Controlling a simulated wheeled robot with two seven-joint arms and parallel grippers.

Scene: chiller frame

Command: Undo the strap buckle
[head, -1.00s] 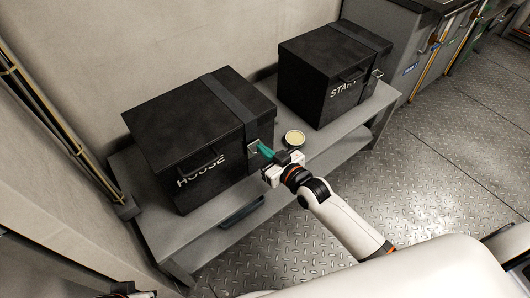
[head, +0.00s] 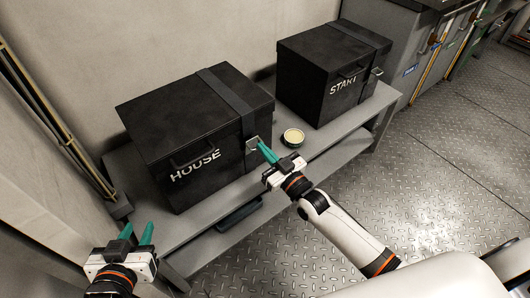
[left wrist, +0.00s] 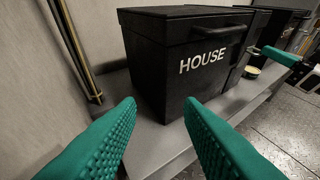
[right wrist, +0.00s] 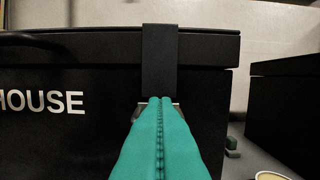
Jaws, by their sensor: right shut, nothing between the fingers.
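Two black boxes stand on a grey bench: the HOUSE box (head: 190,150) at left and the START box (head: 335,75) at right. A dark strap (head: 228,92) runs over the HOUSE box lid and down its front to a metal buckle (head: 252,143). My right gripper (head: 264,148) is shut, its green fingertips at or just in front of that buckle. In the right wrist view the fingers (right wrist: 160,102) hide most of the buckle (right wrist: 172,101); contact is unclear. My left gripper (head: 138,233) is open and empty, in front of the bench's left end; its fingers frame the HOUSE box in the left wrist view (left wrist: 160,105).
A round tin with a pale top (head: 293,137) stands on the bench (head: 215,202) between the boxes, close to my right gripper. The START box has its own strap and buckle (head: 376,72). A wall stands behind and left; the patterned metal floor (head: 430,150) is clear at right.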

